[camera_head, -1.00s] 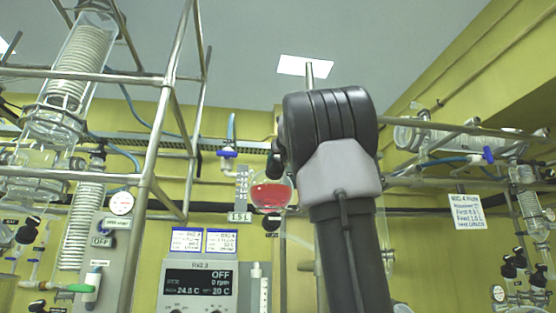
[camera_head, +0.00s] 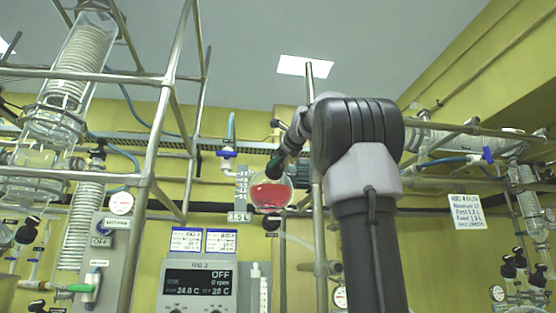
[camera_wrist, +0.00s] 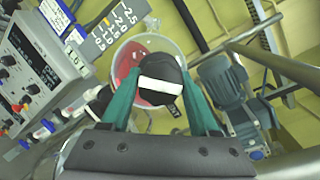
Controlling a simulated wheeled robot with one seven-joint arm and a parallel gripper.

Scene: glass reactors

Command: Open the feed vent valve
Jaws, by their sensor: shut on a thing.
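A black valve knob (camera_wrist: 162,70) with a white band sits between the two teal fingers of my gripper (camera_wrist: 158,88) in the wrist view. The fingers touch it on both sides, and my gripper is shut on it. Behind the knob is a round glass feed vessel (camera_wrist: 126,58) holding red liquid. In the head view my gripper (camera_head: 275,160) is at the top of this vessel (camera_head: 271,193), angled down from the right. The knob is hard to make out there behind the fingers. I cannot read from the frames how far the valve is turned.
A metal frame (camera_head: 150,150) with glass condensers stands at the left. A blue-handled valve (camera_head: 227,153) is just left of the vessel. A control box (camera_head: 200,287) reading OFF is below. A vertical metal pole (camera_head: 318,220) stands close beside my arm.

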